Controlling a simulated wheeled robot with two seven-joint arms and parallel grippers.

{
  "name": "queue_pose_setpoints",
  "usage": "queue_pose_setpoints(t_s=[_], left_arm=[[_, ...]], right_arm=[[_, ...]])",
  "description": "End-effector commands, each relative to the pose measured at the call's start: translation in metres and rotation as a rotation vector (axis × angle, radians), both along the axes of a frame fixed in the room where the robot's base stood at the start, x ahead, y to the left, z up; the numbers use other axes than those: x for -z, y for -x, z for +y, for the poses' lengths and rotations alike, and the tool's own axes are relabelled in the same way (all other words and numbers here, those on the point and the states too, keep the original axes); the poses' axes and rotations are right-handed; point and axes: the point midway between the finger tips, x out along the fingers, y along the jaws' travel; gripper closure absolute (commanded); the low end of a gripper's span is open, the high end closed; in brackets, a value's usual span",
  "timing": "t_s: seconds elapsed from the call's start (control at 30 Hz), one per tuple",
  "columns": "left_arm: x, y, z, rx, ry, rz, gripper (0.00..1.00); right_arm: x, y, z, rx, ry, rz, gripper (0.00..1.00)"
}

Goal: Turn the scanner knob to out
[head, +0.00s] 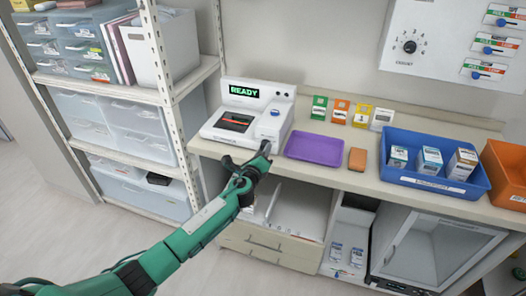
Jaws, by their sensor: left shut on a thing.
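The scanner (245,118) is a white device on the counter at the back left of the counter. Its display (244,91) reads READY in green. A dark window with an orange-red line and a blue oval part (275,113) are on its top. My left gripper (262,151) is at the lower right of the scanner's front, by the counter edge. It is shut on a small part there, seemingly the scanner knob, which the fingers hide. I cannot read the knob's setting. My right gripper is not in view.
A purple tray (315,149) and an orange-brown block (357,159) lie right of the scanner. Small colored cards stand behind. A blue bin (408,178) holds several boxes, with an orange bin (507,172) beside it. A wall panel (455,45) has a dial. Shelving (125,80) stands left.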

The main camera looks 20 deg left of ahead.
Motion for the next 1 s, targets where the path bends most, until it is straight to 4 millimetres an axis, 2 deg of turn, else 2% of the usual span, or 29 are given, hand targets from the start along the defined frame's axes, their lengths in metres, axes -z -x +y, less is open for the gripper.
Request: queue_pose_setpoints(t_s=[0.6,0.63,0.7,0.73,1.0], left_arm=[[0.0025,0.0007,-0.0003,0.001,-0.044,0.002,0.92],[0.0025,0.0007,-0.0003,0.001,-0.044,0.002,0.65],[0.0023,0.0006,-0.0002,0.001,-0.044,0.001,0.51],[0.002,0.0005,-0.0001,0.001,-0.044,0.001,0.48],[0.0011,0.0008,0.0001,0.001,-0.043,-0.001,0.48]], right_arm=[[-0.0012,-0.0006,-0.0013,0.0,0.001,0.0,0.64],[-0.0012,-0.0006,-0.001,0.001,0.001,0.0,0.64],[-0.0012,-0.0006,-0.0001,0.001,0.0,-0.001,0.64],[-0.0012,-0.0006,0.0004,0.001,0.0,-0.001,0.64],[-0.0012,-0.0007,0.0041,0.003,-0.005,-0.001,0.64]])
